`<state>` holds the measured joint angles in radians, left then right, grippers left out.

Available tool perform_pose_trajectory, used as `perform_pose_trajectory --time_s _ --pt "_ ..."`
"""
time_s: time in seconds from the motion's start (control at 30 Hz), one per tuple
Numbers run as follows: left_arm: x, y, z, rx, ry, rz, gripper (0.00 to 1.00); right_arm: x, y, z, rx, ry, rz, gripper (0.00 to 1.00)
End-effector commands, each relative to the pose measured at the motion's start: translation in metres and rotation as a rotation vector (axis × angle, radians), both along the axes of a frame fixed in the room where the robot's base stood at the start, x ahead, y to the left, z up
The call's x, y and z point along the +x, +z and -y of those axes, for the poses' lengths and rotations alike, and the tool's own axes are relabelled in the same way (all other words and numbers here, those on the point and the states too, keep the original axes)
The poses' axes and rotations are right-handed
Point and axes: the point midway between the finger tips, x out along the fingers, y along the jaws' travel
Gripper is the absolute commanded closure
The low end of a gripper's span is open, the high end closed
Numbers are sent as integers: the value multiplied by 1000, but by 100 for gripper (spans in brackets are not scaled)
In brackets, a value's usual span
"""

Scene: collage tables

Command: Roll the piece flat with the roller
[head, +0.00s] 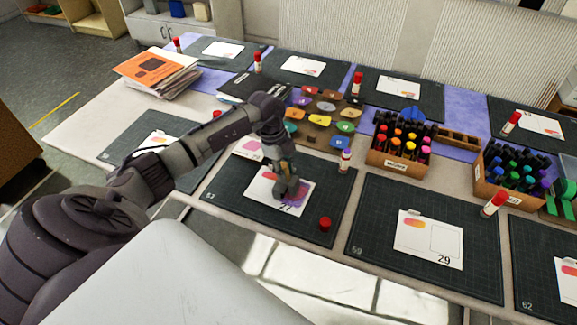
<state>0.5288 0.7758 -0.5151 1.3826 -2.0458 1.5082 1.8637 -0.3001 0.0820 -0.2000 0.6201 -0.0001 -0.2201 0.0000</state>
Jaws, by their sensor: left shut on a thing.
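A white card marked 27 (261,190) lies on the dark green cutting mat (228,212) at the front middle. A purple and pink piece (299,196) lies on the right part of the card, partly hidden by my left gripper. My left gripper (288,188) points down over this piece, shut on what seems to be the roller. The roller is almost wholly hidden by the fingers, and I cannot tell whether it touches the piece. My right gripper is not in view.
An uncapped glue stick (345,161) stands at the mat's back right; a red cap (325,224) lies at its front right. A wooden tray of coloured pieces (318,136) and marker boxes (398,158) stand behind. The mat with card 29 (376,255) is to the right.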

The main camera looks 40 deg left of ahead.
Motion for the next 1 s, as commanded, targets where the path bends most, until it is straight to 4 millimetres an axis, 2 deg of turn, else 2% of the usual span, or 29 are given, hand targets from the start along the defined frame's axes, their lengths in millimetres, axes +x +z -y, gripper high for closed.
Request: perform_pose_trajectory --time_s 1.0 --pt "7 -2 34 1 0 -2 100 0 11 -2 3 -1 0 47"
